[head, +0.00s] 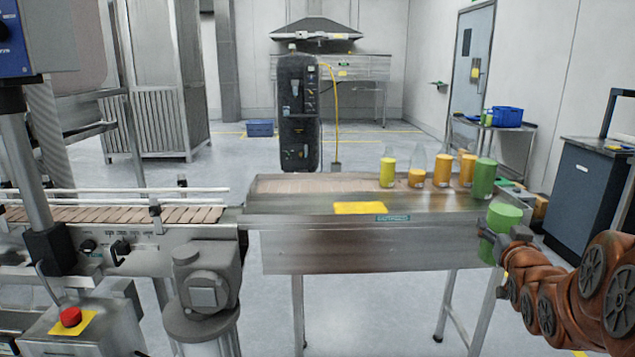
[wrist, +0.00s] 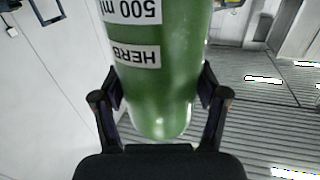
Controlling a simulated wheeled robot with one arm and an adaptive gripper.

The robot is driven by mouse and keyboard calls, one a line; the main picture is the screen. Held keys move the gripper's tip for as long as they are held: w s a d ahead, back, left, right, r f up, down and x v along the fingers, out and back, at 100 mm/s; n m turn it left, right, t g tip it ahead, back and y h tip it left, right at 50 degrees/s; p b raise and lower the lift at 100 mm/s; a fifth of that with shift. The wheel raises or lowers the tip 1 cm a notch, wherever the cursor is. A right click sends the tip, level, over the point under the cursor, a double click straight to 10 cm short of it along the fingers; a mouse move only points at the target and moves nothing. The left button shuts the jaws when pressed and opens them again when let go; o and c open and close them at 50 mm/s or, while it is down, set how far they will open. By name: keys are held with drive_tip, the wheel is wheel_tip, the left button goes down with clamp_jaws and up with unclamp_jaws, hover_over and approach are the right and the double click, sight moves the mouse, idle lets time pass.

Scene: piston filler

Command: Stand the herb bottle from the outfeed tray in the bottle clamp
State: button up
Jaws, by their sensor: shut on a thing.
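My gripper (head: 508,238) is at the right of the head view, in front of the right end of the steel outfeed tray (head: 330,250). It is shut on a green bottle (head: 505,216). The wrist view shows this herb bottle (wrist: 160,85) between the two fingers, one on each side. Its white labels read "HERB" and "500 ml", upside down in that view. The bottle is off the tray, in the air. Another green bottle (head: 484,180) stands at the tray's right end. I cannot make out the bottle clamp in either view.
Several yellow and orange bottles (head: 443,170) stand on the tray's right half. A yellow patch (head: 359,208) lies near its front edge. A conveyor (head: 110,213) and a grey motor (head: 207,285) are at left. A dark cabinet (head: 590,195) stands at right. Open floor lies behind.

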drive_tip(key=w+a+f+n+y, duration=0.1)
drive_tip(key=w+a+f+y, duration=0.15)
drive_tip(key=w+a, duration=0.4)
drive_tip(key=w+a+f+n+y, duration=0.1)
drive_tip(key=w+a+f, duration=0.25)
drive_tip(key=a, duration=0.65)
drive_tip(key=w+a+f+n+y, duration=0.2)
drive_tip(key=w+a, duration=0.3)
drive_tip(key=a, duration=0.3)
wheel_tip(320, 180, up, 23)
drive_tip(key=p, duration=2.2)
drive_tip(key=shift+w+a+f+t, duration=0.15)
drive_tip(key=shift+w+a+t, duration=0.1)
drive_tip(key=shift+a+t, duration=0.15)
drive_tip(key=shift+w+h, duration=0.1)
drive_tip(key=shift+h, duration=0.15)
